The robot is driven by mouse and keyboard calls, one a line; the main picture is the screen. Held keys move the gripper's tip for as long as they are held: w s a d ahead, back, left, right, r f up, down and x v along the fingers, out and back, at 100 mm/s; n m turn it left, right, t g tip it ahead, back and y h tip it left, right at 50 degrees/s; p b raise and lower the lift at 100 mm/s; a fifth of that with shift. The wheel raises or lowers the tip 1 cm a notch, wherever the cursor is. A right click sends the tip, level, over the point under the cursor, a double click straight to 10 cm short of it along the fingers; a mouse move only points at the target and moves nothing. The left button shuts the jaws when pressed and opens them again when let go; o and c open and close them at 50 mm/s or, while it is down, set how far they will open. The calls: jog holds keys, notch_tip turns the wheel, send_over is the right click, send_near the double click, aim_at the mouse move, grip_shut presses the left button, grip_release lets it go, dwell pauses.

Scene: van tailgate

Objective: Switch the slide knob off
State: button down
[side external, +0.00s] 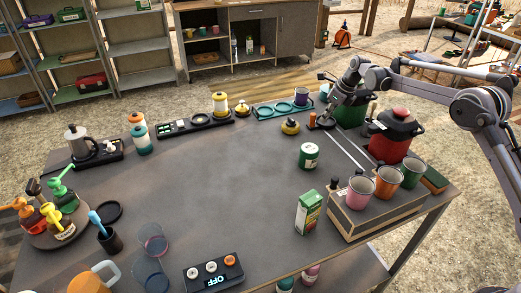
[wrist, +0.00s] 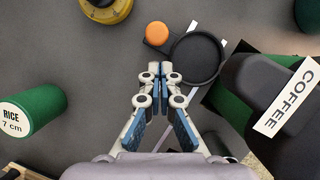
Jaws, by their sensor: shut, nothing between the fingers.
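A black panel (side external: 213,274) lies at the front edge of the table in the side view. It reads "OFF" and carries two pale knobs and an orange knob (side external: 230,260). An orange round knob (wrist: 158,33) on a small dark base also shows in the wrist view, beside a black round dish (wrist: 197,58). Which one is the slide knob I cannot tell. My gripper (wrist: 161,68) is shut and empty, its tips pointing at the gap just below the orange knob and beside the dish. In the side view my gripper (side external: 324,122) is at the table's back right, far from the panel.
A green rice can (wrist: 32,113) and a yellow round thing (wrist: 105,8) are to the left. A red pot (side external: 394,140) and a wooden box with cups (side external: 375,215) line the right side. The table's middle is clear.

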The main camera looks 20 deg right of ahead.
jog(key=shift+s+d+r, duration=0.2)
jog(key=shift+s+d, duration=0.15)
jog(key=shift+s, duration=0.25)
jog(key=shift+s+d+r, duration=0.15)
jog(key=shift+s+d, duration=0.15)
jog(key=shift+s, duration=0.3)
jog(key=v, duration=1.9)
jog(key=shift+r, duration=0.25)
jog(key=shift+a, duration=0.15)
jog(key=s+a+r+n+t+h, duration=0.15)
jog(key=s+a+n, duration=0.25)
jog(key=s+n, duration=0.4)
jog(key=s+a+r+n, duration=0.2)
jog(key=s+a+n, duration=0.1)
jog(key=s+n, duration=0.45)
jog(key=s+a+f+n+t, duration=0.1)
jog(key=s+f+n, duration=0.4)
jog(key=s+n, duration=0.2)
jog(key=s+a+f+n+t, duration=0.1)
jog(key=s+a+f+n, duration=0.1)
jog(key=s+f+n, duration=0.3)
jog(key=s+n, duration=0.3)
jog(key=s, duration=0.2)
jog(key=shift+s+a+f, duration=0.15)
jog(key=shift+s+f, duration=0.15)
